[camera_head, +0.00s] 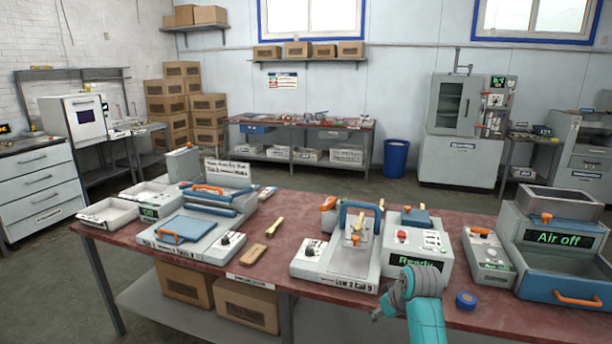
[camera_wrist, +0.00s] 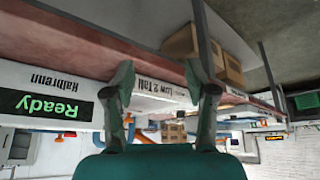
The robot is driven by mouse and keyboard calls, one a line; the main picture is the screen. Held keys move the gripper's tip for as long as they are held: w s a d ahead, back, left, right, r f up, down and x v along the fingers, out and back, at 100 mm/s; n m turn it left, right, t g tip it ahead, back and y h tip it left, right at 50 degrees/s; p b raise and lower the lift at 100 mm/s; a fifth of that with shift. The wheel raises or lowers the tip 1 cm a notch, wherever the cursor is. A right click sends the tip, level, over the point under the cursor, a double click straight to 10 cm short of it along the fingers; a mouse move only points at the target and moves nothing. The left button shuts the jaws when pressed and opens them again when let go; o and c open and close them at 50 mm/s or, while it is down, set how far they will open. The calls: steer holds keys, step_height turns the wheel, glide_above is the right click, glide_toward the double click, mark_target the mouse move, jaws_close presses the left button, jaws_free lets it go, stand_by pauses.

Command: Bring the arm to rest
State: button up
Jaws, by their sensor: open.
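My arm stands at the front edge of the red-topped workbench (camera_head: 455,318), to the right of the middle in the head view. My gripper (camera_head: 378,313) is small and partly hidden there by my wrist. In the wrist view my gripper (camera_wrist: 157,78) shows two dark fingers spread apart with nothing between them. The wrist view is upside down and looks along the bench front. The press (camera_head: 345,262) stands behind and to the left of my gripper, with a blue handle on top. The box reading "Ready" (camera_head: 415,262) stands just behind my wrist.
A blue round object (camera_head: 466,300) lies right of my wrist. The "Air off" machine (camera_head: 556,239) stands at the right end. A wooden piece (camera_head: 253,254) and a wooden-handled tool (camera_head: 275,227) lie left of the press. Boxes (camera_head: 246,304) sit under the bench.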

steer(key=s+a+f+m+t+h, duration=0.1)
steer(key=s+a+f+m+t, duration=0.15)
steer(key=s+f, duration=1.75)
steer(key=s+f+t, duration=0.2)
steer(key=s, duration=0.9)
steer(key=s+r+m+t, duration=0.1)
steer(key=s+r, duration=0.3)
steer(key=s, duration=0.5)
steer(key=s+r+m+t, duration=0.1)
steer(key=s+r+t, duration=0.15)
steer(key=s, duration=0.65)
steer(key=s+r+t, duration=0.1)
steer(key=s+r, duration=1.1)
steer(key=r, duration=0.3)
steer(key=shift+s+t+h, duration=0.2)
steer(key=shift+t+h, duration=0.1)
steer(key=shift+h, duration=0.1)
